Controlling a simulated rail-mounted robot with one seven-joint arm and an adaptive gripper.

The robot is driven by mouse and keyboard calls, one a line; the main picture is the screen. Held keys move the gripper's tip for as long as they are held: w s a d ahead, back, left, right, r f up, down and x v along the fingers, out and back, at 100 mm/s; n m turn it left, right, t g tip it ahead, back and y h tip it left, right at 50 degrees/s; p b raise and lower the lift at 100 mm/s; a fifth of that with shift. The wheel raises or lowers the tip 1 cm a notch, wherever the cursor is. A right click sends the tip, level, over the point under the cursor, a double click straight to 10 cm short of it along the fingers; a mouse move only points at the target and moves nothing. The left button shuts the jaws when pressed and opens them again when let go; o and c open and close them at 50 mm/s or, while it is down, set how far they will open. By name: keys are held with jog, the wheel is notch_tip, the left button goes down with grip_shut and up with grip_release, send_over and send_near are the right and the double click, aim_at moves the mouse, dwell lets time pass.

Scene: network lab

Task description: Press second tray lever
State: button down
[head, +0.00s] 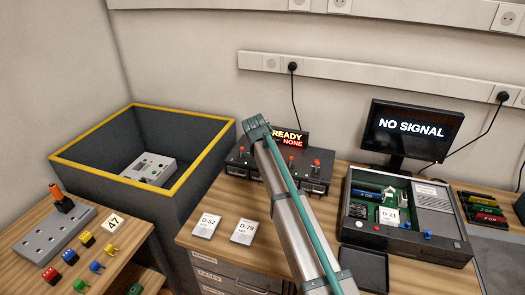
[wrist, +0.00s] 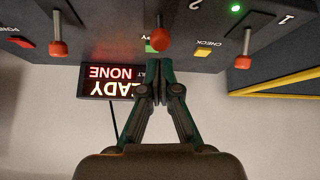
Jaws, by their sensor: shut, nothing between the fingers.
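The black device (head: 310,182) stands on the bench below the wall. It has a row of levers with red knobs. In the wrist view, which is upside down, the lever marked 1 (wrist: 243,62) is at the right, a middle lever (wrist: 160,40) at the centre and another lever (wrist: 57,48) at the left. My gripper (wrist: 160,75) is shut and empty, its fingertips just below the middle lever's knob in the picture; I cannot tell whether they touch. In the head view my gripper (head: 257,127) appears over the device and hides part of its front.
A lit display (head: 291,137) reading READY NONE stands at the device's back. A deep grey bin (head: 95,142) with a yellow rim is to the left. An opened unit (head: 410,238) and a NO SIGNAL monitor (head: 413,127) are to the right. Labelled modules (head: 206,226) lie in front.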

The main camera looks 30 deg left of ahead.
jog(key=shift+r, duration=0.55)
jog(key=shift+w+a, duration=0.1)
jog(key=w+a+r+b+v, duration=0.1)
jog(key=v, duration=0.8)
jog(key=shift+d+r, duration=0.15)
jog(key=shift+r, duration=0.05)
jog(key=shift+w, duration=0.15)
